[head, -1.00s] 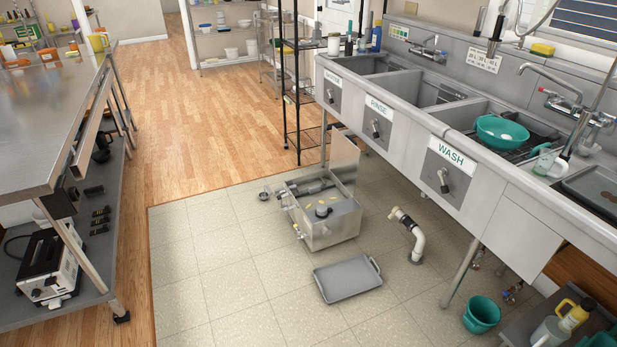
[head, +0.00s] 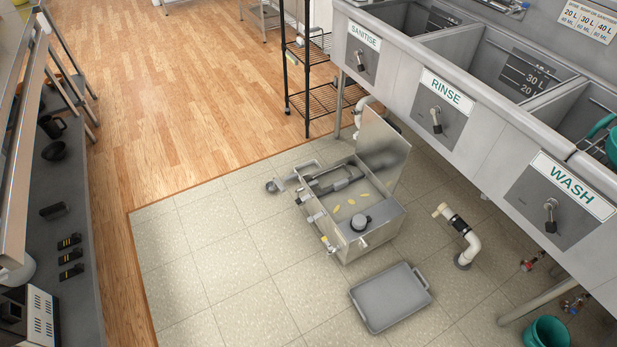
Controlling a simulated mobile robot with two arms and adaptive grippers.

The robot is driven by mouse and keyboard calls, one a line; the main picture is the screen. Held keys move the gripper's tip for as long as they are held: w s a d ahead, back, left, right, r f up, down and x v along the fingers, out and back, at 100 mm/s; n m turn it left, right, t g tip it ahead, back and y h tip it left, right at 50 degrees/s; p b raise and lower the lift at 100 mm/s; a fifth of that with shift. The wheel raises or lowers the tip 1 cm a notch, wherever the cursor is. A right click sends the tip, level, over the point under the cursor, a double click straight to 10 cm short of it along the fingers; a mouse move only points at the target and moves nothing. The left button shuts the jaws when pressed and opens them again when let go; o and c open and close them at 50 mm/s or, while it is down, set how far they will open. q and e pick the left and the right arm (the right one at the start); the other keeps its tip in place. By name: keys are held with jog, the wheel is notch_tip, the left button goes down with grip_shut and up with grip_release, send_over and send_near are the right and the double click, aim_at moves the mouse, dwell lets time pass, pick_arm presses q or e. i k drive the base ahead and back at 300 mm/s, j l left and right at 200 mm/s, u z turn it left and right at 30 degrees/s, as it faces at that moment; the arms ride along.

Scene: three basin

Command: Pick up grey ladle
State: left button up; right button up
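I cannot make out a grey ladle for certain. A small grey round-ended piece (head: 273,186) shows on the floor at the far left end of an open metal box; I cannot tell whether it is a ladle or a pipe fitting. The metal box (head: 372,231) stands on the tiles with its lid (head: 385,145) raised. Neither of my grippers is in view.
A grey tray (head: 390,297) lies on the floor in front of the box. A white pipe (head: 468,245) rises beside it, under the sinks (head: 480,110). A teal bucket (head: 546,332) stands lower right. A shelved bench (head: 75,250) is at left. Tiles at left are clear.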

aim_at(271, 186)
jog(key=i+j+z, duration=0.25)
jog(key=i+j, duration=0.2)
jog(key=i+j+z, duration=0.25)
jog(key=i+j, duration=0.2)
jog(key=j, duration=0.25)
